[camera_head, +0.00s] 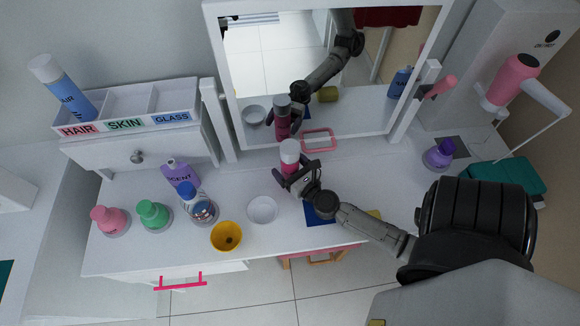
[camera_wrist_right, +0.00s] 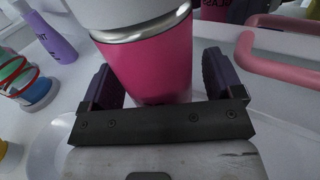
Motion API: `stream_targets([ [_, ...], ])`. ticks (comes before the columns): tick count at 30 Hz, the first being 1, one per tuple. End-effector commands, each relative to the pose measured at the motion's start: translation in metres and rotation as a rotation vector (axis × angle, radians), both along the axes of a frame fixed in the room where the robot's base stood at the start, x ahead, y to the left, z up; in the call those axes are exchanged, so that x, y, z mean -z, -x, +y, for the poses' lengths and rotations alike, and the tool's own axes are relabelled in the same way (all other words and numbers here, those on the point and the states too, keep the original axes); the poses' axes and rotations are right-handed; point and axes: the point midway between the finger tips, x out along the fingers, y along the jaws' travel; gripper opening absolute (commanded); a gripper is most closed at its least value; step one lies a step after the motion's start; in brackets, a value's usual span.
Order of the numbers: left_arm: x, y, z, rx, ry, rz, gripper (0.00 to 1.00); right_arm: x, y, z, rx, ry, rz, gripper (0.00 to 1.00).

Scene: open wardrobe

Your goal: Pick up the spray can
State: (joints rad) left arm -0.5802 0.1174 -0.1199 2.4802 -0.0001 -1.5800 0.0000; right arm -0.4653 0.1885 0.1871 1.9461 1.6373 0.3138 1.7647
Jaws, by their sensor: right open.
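The spray can (camera_head: 290,152), pink with a white cap, stands upright on the white tabletop in front of the mirror. My right gripper (camera_head: 292,182) is at its lower part, reaching in from the right. In the right wrist view the can's pink body (camera_wrist_right: 152,62) and silvery rim sit between the two dark fingers of the right gripper (camera_wrist_right: 162,85). The fingers are open, one on each side; a gap shows at the right finger, and contact at the left one is unclear. The can's base is hidden behind the gripper. My left gripper is not in view.
A white dish (camera_head: 262,210) and yellow cup (camera_head: 226,236) stand left of my right arm. A purple bottle (camera_head: 180,174) and several small bottles are farther left. A labelled organizer (camera_head: 130,124) holds a blue bottle. The mirror (camera_head: 330,75) rises close behind the can.

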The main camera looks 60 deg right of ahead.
Motion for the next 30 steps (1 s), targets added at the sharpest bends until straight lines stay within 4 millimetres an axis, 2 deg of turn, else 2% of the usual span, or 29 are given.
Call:
stream_targets([
  [2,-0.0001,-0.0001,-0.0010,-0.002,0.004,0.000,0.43,0.0000,0.0002,0.0001,0.000,0.000,0.000,0.84],
  [20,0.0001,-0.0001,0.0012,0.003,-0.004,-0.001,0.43,0.0000,0.0005,0.0002,0.000,0.000,0.000,0.27],
  [30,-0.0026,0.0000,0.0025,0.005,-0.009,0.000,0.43,-0.0038,0.0003,0.0001,0.000,0.000,-0.001,0.25],
])
